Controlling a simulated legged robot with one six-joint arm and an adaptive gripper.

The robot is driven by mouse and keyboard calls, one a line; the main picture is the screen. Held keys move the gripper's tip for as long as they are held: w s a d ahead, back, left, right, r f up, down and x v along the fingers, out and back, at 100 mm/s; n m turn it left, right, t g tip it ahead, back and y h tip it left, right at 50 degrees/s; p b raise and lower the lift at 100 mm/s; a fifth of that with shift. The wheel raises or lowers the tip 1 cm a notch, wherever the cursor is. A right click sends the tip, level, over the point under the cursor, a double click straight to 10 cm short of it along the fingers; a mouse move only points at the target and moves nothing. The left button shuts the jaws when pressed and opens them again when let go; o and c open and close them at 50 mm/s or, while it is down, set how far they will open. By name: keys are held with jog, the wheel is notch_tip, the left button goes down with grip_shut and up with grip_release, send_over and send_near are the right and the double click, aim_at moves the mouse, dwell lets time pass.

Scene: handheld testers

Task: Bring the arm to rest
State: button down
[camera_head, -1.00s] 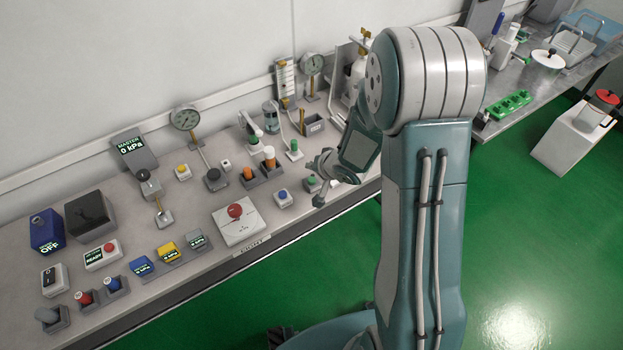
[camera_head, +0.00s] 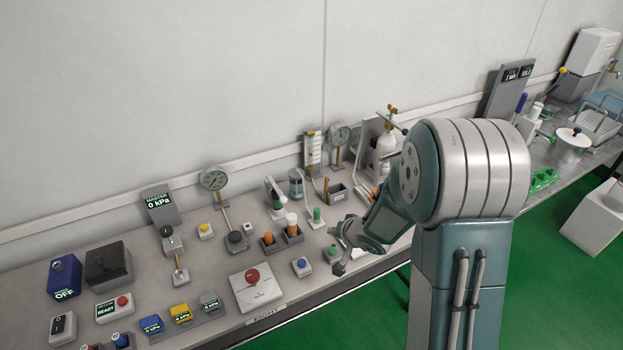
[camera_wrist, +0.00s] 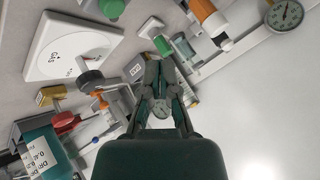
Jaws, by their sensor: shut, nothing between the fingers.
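My arm stands folded at the right of the head view, its thick grey-and-teal joint (camera_head: 465,172) above the front of the bench. In the wrist view my gripper (camera_wrist: 160,62) is shut with nothing held. Part of the bench behind my arm is hidden.
The bench (camera_head: 215,262) carries a red button on a white plate (camera_head: 256,287), a blue button (camera_head: 301,267), gauges (camera_head: 213,179) and a gas cylinder (camera_head: 386,147). A white wall (camera_head: 170,90) stands behind.

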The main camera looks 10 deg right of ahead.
jog(key=s+d+r+h, duration=0.2)
jog(key=s+r, duration=0.1)
jog(key=r, duration=0.3)
jog(key=s+d+r+n+h, duration=0.1)
jog(key=s+r+h, duration=0.15)
jog(key=r, duration=0.25)
jog(key=s+d+r+h, duration=0.1)
jog(key=s+d+r, duration=0.15)
jog(key=r, duration=0.35)
jog(key=s+a+r+n+g+y, duration=0.1)
jog(key=s+a+r, duration=0.1)
jog(key=s, duration=0.7)
jog(key=s+a+r+n+g, duration=0.1)
jog(key=s+a+r+n, duration=0.1)
jog(key=s, duration=0.8)
notch_tip(320, 180, up, 2)
jog(key=shift+a+r+g+y, duration=0.1)
jog(key=shift+a+g+y, duration=0.3)
jog(key=shift+a, duration=0.4)
dwell(2.3)
